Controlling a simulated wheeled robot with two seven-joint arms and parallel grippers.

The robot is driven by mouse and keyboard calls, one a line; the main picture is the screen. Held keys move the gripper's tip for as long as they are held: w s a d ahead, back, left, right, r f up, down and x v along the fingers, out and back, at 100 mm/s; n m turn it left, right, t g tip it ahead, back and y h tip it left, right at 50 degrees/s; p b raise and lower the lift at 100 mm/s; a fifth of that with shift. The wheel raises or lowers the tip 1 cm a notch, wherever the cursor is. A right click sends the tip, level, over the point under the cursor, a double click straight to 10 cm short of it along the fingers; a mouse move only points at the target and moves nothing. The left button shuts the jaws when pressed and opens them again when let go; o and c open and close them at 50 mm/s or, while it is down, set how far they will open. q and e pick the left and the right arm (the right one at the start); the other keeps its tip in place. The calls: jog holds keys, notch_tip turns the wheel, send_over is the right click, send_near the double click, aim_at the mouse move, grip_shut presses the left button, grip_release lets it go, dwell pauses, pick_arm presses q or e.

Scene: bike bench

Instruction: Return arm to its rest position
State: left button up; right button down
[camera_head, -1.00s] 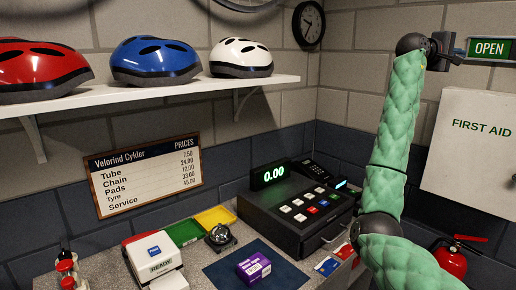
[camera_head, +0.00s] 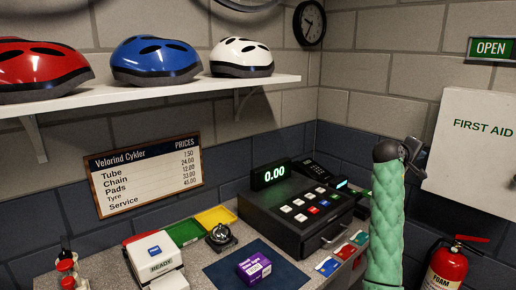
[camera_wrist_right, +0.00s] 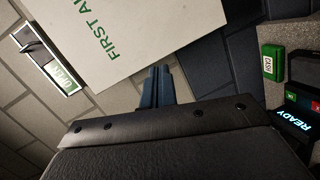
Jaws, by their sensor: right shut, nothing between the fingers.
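The shop sign (camera_head: 491,48) is on the back wall at the upper right in the head view, and its green face reads OPEN. In the right wrist view the sign (camera_wrist_right: 46,60) shows tilted at the upper left, with a dark piece beside the green part. My right gripper (camera_head: 414,146) is below and to the left of the sign, clear of it, in front of the wall. In the wrist view its fingers (camera_wrist_right: 158,86) are together with nothing between them. My left gripper is not in view.
A white first aid box (camera_head: 475,150) hangs below the sign, close to my right gripper. A fire extinguisher (camera_head: 446,268) is under it. The cash register (camera_head: 297,215) and counter lie left of my right arm. A helmet shelf (camera_head: 150,98) is at upper left.

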jog(key=s+a+f+y, duration=0.2)
jog(key=s+a+f, duration=0.4)
jog(key=f, duration=0.6)
jog(key=s+a+f+y, duration=0.35)
jog(key=s+f, duration=0.45)
jog(key=f, duration=0.4)
jog(key=s+a+f+y, duration=0.2)
jog(key=s+a+f, duration=0.45)
jog(key=f, duration=0.55)
jog(key=s+a+f+g+y, duration=0.15)
jog(key=s+a+f, duration=0.3)
jog(key=s, duration=0.65)
jog(key=s+a+f+m+g+y, duration=0.1)
jog(key=s+a+f+y, duration=0.2)
jog(key=s+a, duration=0.55)
jog(key=s+a+f+g+y, duration=0.2)
jog(key=s+a+f, duration=0.15)
jog(key=s, duration=1.05)
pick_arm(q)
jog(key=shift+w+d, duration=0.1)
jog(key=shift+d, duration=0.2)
pick_arm(e)
jog(key=s+a+f+g, duration=0.1)
jog(key=s+f, duration=0.1)
jog(key=f, duration=1.8)
jog(key=s+a+f, duration=0.1)
jog(key=s+f, duration=0.2)
jog(key=f, duration=1.8)
jog(key=shift+a+g, duration=0.3)
jog(key=shift+g, duration=0.05)
